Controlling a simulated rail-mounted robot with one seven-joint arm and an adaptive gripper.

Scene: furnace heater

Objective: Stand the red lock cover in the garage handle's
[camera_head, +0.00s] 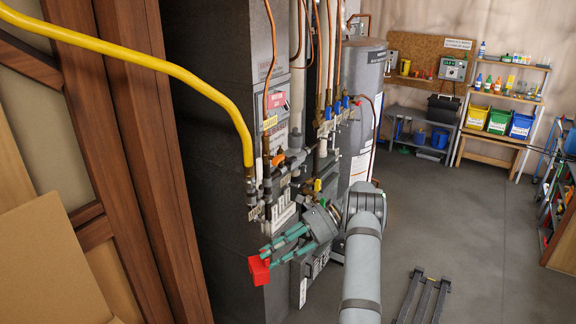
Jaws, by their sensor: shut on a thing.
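The red lock cover (259,270) is a small, bright red block left of the lower middle of the view. My gripper (269,257) has green fingers that reach left and down from my grey arm. It is shut on the red lock cover, which sticks out beyond the fingertips. The cover is in front of the lower part of the dark grey furnace cabinet. I cannot tell whether it touches the cabinet. I cannot pick out the garage handle in this view.
A yellow gas pipe (150,66) curves down to valves and copper pipes right above my gripper. A brown wooden frame (130,150) stands at the left. A grey tank (361,95) stands behind. Shelves with coloured bins (498,122) are far right. A dark forked floor item (424,296) lies at bottom right.

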